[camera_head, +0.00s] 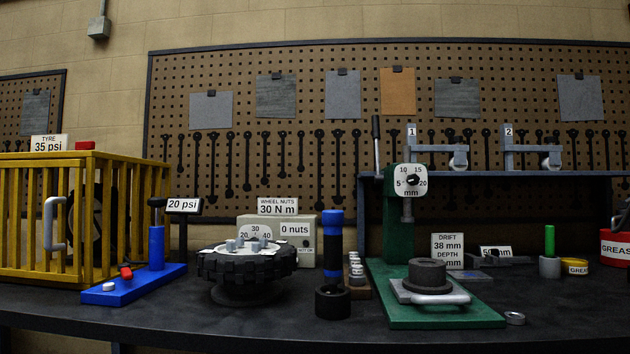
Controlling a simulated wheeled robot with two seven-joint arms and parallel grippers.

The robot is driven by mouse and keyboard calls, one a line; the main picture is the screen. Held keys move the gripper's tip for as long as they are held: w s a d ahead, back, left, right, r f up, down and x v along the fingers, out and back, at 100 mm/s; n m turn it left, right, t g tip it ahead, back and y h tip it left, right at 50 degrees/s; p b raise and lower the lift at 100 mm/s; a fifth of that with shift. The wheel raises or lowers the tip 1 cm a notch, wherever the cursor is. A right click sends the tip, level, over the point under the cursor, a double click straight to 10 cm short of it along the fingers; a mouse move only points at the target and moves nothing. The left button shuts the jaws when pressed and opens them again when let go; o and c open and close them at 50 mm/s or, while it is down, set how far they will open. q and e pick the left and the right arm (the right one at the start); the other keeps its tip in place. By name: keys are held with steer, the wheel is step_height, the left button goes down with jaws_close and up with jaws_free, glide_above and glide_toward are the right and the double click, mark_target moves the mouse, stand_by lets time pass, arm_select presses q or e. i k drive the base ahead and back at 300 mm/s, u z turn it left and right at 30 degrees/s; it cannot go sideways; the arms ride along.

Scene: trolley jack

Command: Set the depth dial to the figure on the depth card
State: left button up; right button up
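The depth dial (410,180) is a white face with a black knob at the head of the green press (397,230). It is marked 5, 10, 15 and 20 mm; the knob's exact setting is too small to read. The depth card (447,244) stands behind the press base and reads DRIFT 38 mm, then DEPTH. Its depth figure is hidden behind the black ring (427,276) on the press plate; only "mm" shows. Neither of my grippers is clearly in view.
A tyre (247,273) on a stand, a blue pump (157,262) and a yellow cage (30,215) are at left. A black and blue tool (333,243) stands left of the press. A blue shelf (480,174) and grease tubs (615,250) are at right. The front bench edge is mostly clear.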

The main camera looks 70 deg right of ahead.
mark_target(412, 179)
steer(key=u, duration=0.3)
steer(key=k, duration=1.35)
steer(key=z, duration=2.75)
